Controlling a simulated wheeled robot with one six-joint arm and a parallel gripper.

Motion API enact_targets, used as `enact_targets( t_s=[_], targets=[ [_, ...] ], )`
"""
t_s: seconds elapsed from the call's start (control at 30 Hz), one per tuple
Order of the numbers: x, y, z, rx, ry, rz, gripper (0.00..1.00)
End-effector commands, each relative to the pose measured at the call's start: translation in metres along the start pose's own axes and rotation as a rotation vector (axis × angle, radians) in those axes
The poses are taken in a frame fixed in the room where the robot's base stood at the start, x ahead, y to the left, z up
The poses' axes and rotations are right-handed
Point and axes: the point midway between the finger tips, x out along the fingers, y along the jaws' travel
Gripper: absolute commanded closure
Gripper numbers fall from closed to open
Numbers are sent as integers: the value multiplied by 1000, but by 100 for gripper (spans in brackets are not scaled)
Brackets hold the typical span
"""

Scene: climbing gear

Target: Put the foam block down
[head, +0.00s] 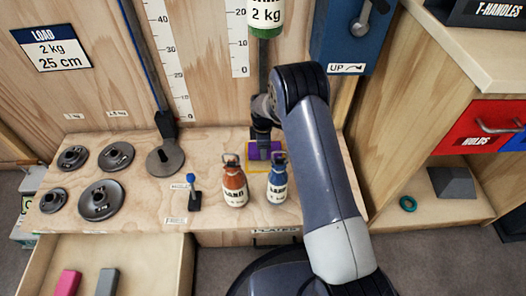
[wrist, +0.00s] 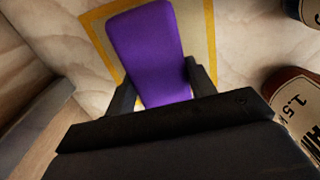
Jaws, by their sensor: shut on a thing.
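The foam block is a purple block (wrist: 148,50) held between the two fingers of my gripper (wrist: 160,85) in the wrist view. In the head view the purple block (head: 254,155) shows only in part, behind my gripper (head: 264,148). It is over a yellow outlined square (wrist: 210,40) on the wooden bench, which also shows in the head view (head: 282,166). My gripper is shut on the block. I cannot tell whether the block touches the bench.
An orange bottle (head: 234,184) and a blue bottle (head: 277,182) stand just in front of the square. Several dark weight discs (head: 116,156) lie at the left of the bench. A green-bottomed 2 kg weight (head: 265,18) hangs above. An open drawer (head: 140,262) is below left.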

Motion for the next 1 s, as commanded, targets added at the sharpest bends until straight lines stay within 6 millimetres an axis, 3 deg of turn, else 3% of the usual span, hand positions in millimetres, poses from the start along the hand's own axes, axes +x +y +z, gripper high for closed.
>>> enact_targets(
  t_s=[0.07, 0.43, 0.47, 0.7, 1.0],
  targets=[
    [12, 0, 0, 0, 0, 0, 70],
    [15, 0, 0, 1, 0, 0, 70],
    [15, 0, 0, 1, 0, 0, 47],
    [14, 0, 0, 1, 0, 0, 27],
    [11, 0, 0, 1, 0, 1, 26]
  ],
)
